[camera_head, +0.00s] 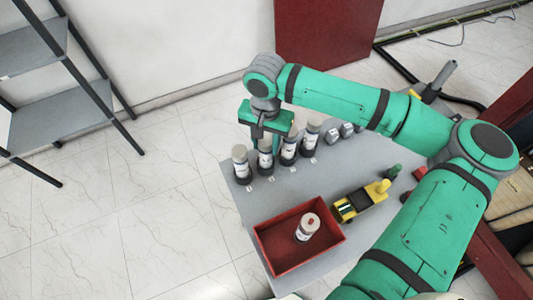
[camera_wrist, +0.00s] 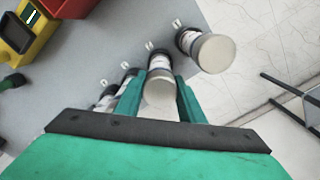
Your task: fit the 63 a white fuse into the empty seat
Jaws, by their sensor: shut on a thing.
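My gripper (camera_head: 266,138) is shut on a white fuse (camera_head: 265,160), second from the left in a row at the table's far edge. In the wrist view the two fingers stand on either side of this held fuse (camera_wrist: 160,88), which is upright at its place in the row. Its lower end meets a dark seat, but whether it is fully down cannot be told. Its rating cannot be read. Another white fuse (camera_head: 240,160) stands on the left and others (camera_head: 289,150) (camera_head: 311,136) stand on the right. No seat in the row looks plainly empty.
A yellow and black tool (camera_head: 358,202) lies right of the bin. Bare table (camera_head: 240,205) lies front left.

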